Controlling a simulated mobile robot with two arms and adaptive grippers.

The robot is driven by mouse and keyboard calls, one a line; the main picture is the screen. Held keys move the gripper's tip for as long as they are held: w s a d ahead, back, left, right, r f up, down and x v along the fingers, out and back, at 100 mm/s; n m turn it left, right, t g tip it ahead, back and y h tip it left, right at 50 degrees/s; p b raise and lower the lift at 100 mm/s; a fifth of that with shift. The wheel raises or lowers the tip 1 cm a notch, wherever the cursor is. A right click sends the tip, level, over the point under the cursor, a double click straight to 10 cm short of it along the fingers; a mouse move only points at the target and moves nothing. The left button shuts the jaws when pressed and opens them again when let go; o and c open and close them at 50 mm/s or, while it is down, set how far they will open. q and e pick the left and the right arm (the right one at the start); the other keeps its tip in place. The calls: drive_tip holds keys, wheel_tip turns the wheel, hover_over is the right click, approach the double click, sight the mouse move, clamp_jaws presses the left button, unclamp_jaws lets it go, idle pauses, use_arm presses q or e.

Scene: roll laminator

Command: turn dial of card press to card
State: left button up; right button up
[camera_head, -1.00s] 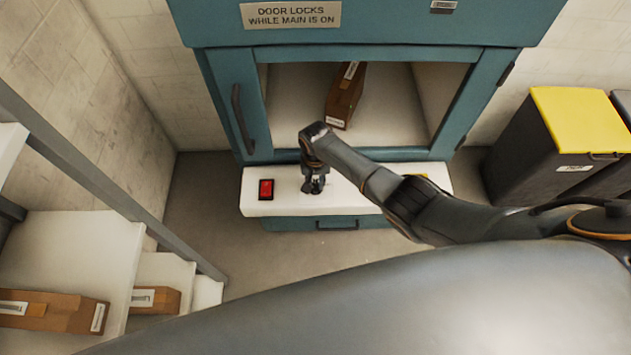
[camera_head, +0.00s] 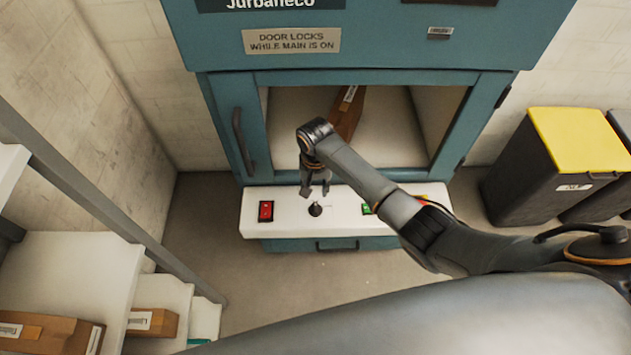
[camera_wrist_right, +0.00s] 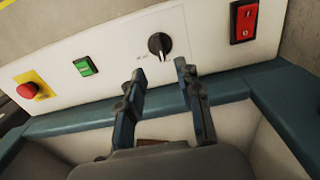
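The dial (camera_head: 316,209) is a small black knob on the white control panel (camera_head: 345,208) of the teal press. In the right wrist view the dial (camera_wrist_right: 159,45) shows a light mark on its face and small printed labels around it, too small to read. My right gripper (camera_head: 315,191) is just behind and above the dial, apart from it. In the wrist view its two fingers (camera_wrist_right: 158,73) are spread with nothing between them, the dial beyond the tips. My left gripper is not in view.
A red switch (camera_head: 266,211) is left of the dial and a green switch (camera_head: 366,208) is to its right. A red button (camera_wrist_right: 27,90) on yellow shows in the wrist view. A box (camera_head: 349,112) lies in the open chamber. Shelves with boxes stand left, yellow-lidded bin (camera_head: 580,140) right.

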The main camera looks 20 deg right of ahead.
drive_tip(key=shift+r, duration=1.6)
drive_tip(key=s+n+t+y, duration=0.1)
drive_tip(key=s+n+t, duration=0.15)
drive_tip(key=s, duration=1.15)
drive_tip(key=s+d+r+n+t, duration=0.1)
drive_tip(key=s+d+r, duration=0.25)
drive_tip(key=s, duration=0.25)
drive_tip(key=s+d+r+n, duration=0.2)
drive_tip(key=s+r, duration=0.2)
drive_tip(key=s, duration=0.2)
wheel_tip(320, 180, down, 30)
drive_tip(key=s+g+b, duration=0.1)
drive_tip(key=s+b, duration=0.1)
drive_tip(key=b, duration=0.1)
drive_tip(key=s+d+f+g+h+b, duration=0.1)
drive_tip(key=s+d+f+b, duration=0.1)
drive_tip(key=s+f, duration=1.4)
drive_tip(key=shift+d+f, duration=0.5)
drive_tip(key=shift+f, duration=0.3)
